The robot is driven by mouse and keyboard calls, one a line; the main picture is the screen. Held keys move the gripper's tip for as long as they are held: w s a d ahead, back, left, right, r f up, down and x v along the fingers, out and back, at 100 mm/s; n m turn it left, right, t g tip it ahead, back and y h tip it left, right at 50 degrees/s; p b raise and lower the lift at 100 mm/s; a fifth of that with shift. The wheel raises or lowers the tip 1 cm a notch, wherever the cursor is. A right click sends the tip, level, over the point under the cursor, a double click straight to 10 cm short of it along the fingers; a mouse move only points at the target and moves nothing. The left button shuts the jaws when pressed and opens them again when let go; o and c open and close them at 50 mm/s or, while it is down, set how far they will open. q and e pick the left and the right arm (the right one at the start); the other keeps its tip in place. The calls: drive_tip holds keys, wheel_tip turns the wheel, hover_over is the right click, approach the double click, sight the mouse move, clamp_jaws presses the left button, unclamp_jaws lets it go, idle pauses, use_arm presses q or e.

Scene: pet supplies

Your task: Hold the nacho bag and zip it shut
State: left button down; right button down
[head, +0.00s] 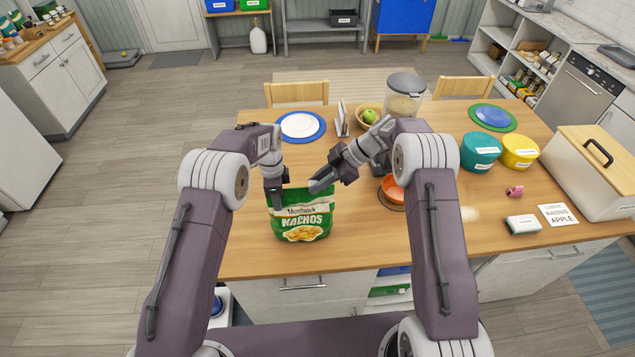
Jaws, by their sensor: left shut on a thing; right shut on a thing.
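The green nacho bag (302,222) stands upright near the front edge of the wooden table, its printed front facing me. My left gripper (277,198) points down at the bag's upper left side and is shut on the bag there. My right gripper (316,186) reaches in from the right, angled down to the left, and is shut at the bag's top edge, near the middle to right. The zip itself is too small to see, and the grippers hide parts of the top edge, so I cannot tell how much of it is closed.
On the wooden table (245,258), an orange bowl (393,188) is right of the bag. A plate (299,125), a fruit bowl (368,118) and a blender-like container (404,97) stand behind. Teal (481,152) and yellow (520,152) tubs and a cream bin (590,172) are at right.

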sight(303, 188)
drive_tip(key=a, duration=0.4)
drive_tip(key=shift+s+a, duration=0.15)
drive_tip(key=shift+a, duration=0.05)
drive_tip(key=c, duration=1.2)
unclamp_jaws()
drive_tip(key=shift+d, duration=0.1)
drive_tip(key=shift+c, duration=0.2)
drive_tip(key=v, duration=1.2)
